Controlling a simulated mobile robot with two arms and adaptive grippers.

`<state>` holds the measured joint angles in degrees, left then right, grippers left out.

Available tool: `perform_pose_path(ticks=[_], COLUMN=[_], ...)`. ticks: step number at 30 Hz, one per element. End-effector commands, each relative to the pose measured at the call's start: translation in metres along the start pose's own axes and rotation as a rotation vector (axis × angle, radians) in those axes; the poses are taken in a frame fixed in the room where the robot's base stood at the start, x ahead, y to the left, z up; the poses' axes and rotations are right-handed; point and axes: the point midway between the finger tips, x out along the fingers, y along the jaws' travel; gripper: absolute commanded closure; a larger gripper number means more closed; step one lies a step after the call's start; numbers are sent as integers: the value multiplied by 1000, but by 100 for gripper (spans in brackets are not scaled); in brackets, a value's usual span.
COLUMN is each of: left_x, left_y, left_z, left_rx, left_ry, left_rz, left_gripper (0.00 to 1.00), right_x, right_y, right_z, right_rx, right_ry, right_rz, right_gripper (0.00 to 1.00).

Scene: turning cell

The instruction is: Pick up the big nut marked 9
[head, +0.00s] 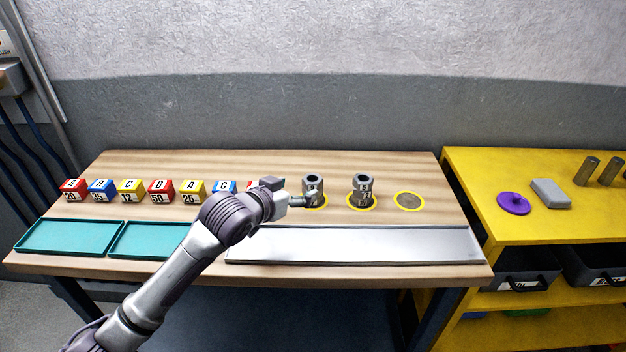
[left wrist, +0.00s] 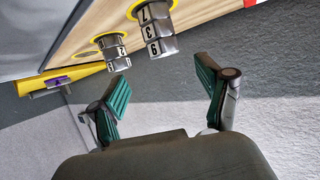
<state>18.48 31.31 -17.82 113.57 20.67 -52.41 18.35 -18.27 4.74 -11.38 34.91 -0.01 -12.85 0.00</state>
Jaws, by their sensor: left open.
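The big nut marked 9 (left wrist: 161,47) is grey and sits at the free end of a stack on a yellow ring; a 3 and a 7 show on the nuts under it. In the head view this appears to be the top nut (head: 313,181) of the left stack, its marking too small to read. My left gripper (head: 304,200) is beside that stack, partly covering its lower part. In the left wrist view my left gripper (left wrist: 163,82) is open, with nothing between its green-padded fingers and the nut ahead of them. My right gripper is not in view.
A second nut stack (head: 361,189) stands close to the right, on its own ring. An empty yellow-ringed spot (head: 408,201) lies beyond it. A grey tray (head: 355,246) runs along the front; teal trays (head: 70,238) and several colored blocks (head: 160,191) are at left.

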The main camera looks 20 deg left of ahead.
Motion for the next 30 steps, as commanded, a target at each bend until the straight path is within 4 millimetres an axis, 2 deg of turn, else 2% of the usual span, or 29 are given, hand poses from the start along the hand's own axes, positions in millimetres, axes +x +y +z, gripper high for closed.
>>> perform_pose_path(ticks=[4, 8, 12, 18, 26, 27, 30], left_x=[18, 25, 43, 69, 74, 74, 73], left_y=[0, -1, -4, -5, -6, -6, -6], left_z=[0, -1, -3, -2, -1, -1, -1], left_rx=[1, 1, 1, 1, 3, 3, 2], left_ry=[0, -1, -1, 0, -1, -1, -1], left_rz=[-1, -2, -1, 0, -1, -1, -1], left_gripper=[23, 23, 23, 23, 23, 25, 41], right_x=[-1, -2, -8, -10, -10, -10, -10], right_y=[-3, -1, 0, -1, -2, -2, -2], right_z=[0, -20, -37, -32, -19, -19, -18], right_rx=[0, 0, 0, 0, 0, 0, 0], right_ry=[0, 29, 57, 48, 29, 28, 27], right_rz=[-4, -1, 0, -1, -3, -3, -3], right_gripper=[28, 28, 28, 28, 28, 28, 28])
